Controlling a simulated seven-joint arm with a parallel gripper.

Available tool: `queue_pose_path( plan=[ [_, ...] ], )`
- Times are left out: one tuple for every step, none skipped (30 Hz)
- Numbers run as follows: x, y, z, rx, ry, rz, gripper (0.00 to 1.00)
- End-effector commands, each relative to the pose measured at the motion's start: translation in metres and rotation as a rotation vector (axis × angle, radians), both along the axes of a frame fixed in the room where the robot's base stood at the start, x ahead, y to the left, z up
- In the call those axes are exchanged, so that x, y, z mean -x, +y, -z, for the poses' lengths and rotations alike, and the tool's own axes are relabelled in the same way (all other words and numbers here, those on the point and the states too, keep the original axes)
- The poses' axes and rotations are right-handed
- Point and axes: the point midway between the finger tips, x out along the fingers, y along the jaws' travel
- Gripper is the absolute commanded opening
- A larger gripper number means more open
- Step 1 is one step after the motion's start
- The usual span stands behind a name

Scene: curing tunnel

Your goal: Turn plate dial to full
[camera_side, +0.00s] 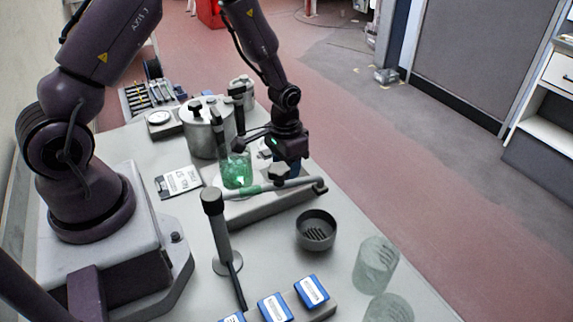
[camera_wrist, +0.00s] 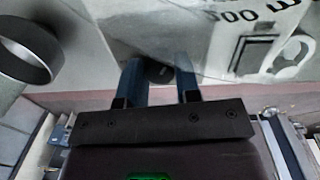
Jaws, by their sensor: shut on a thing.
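The grey plate unit (camera_side: 262,208) stands on the bench, with a clear beaker (camera_side: 237,171) of green contents on top. My gripper (camera_side: 283,168) reaches down at the plate's side, right of the beaker. In the wrist view, its two blue fingers (camera_wrist: 160,75) are shut around a small dark round dial (camera_wrist: 160,71). The fingers and the steep angle hide most of the dial, so its pointer and setting cannot be read.
A grey rod (camera_side: 295,185) passes just in front of my gripper. A dark bowl (camera_side: 316,231), glass cups (camera_side: 376,264), blue boxes (camera_side: 312,291) and an upright dark-topped stand (camera_side: 221,235) are nearer the camera. A metal pot (camera_side: 203,138) stands behind the beaker.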

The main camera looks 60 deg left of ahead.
Motion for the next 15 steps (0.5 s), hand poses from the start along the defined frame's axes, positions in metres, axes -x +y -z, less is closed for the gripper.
queue_pose_path(
  plan=[
    [-0.0018, 0.0019, -0.0001, -0.001, -0.007, 0.040, 0.07],
    [-0.0018, 0.0021, -0.0001, -0.002, -0.006, 0.069, 0.07],
    [-0.0018, 0.0023, 0.0000, -0.002, -0.006, 0.107, 0.07],
    [-0.0018, 0.0022, 0.0000, -0.002, -0.006, 0.134, 0.07],
    [-0.0018, 0.0021, 0.0000, -0.002, -0.005, 0.164, 0.07],
    [-0.0018, 0.0019, 0.0000, -0.002, -0.005, 0.203, 0.07],
    [-0.0019, 0.0018, 0.0001, -0.002, -0.005, 0.231, 0.07],
    [-0.0019, 0.0019, 0.0001, -0.002, -0.006, 0.258, 0.07],
    [-0.0019, 0.0021, 0.0001, -0.002, -0.005, 0.297, 0.07],
    [-0.0020, 0.0021, 0.0001, -0.002, -0.006, 0.325, 0.07],
    [-0.0021, 0.0020, 0.0002, -0.002, -0.006, 0.353, 0.07],
    [-0.0022, 0.0018, 0.0002, -0.002, -0.006, 0.392, 0.07],
    [-0.0022, 0.0018, 0.0002, -0.002, -0.006, 0.420, 0.07],
    [-0.0022, 0.0017, 0.0002, -0.002, -0.006, 0.449, 0.07],
    [-0.0023, 0.0018, 0.0003, -0.002, -0.006, 0.488, 0.07]
  ],
)
